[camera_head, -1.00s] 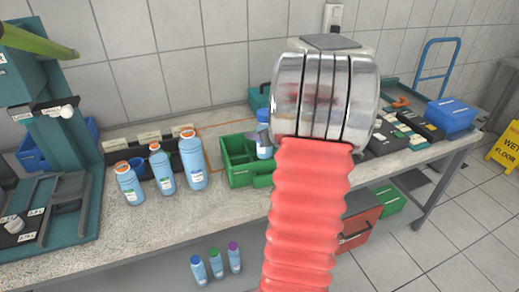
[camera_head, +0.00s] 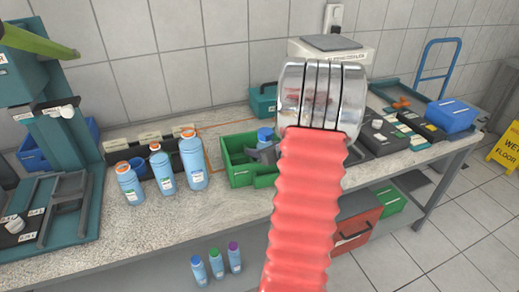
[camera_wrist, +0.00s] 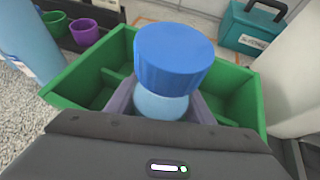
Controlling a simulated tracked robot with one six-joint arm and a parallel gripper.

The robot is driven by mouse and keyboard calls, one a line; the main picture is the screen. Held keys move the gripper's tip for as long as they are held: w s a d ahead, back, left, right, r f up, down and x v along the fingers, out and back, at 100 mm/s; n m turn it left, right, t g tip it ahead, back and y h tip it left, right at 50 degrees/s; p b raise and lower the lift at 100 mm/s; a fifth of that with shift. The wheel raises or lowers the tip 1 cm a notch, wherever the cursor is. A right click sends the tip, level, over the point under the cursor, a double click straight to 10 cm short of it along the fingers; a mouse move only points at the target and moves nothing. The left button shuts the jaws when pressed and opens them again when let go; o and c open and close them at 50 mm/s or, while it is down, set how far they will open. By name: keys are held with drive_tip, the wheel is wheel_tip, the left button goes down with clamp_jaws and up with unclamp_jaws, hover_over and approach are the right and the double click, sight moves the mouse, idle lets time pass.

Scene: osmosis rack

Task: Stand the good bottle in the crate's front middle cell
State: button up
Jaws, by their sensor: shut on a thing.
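The bottle (camera_head: 264,134), pale blue with a bright blue cap, is held upright at the green crate (camera_head: 238,178). Its lower part is hidden behind the crate wall and my gripper. My gripper (camera_head: 262,153) is shut on it, grey fingers on both sides below the cap. In the wrist view the blue cap (camera_wrist: 174,58) stands in front of the crate's green walls (camera_wrist: 78,82), with the gripper fingers (camera_wrist: 160,104) around the neck. Dividers show at the left, but I cannot tell which cell is under the bottle or whether its base touches the floor.
Small bottles (camera_head: 216,264) stand below the bench. Bare bench lies in front of the crate.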

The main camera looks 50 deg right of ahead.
idle(0.3)
drive_tip(key=o, duration=1.3)
drive_tip(key=shift+f, duration=0.1)
drive_tip(key=shift+s, duration=0.1)
drive_tip(key=v, duration=1.2)
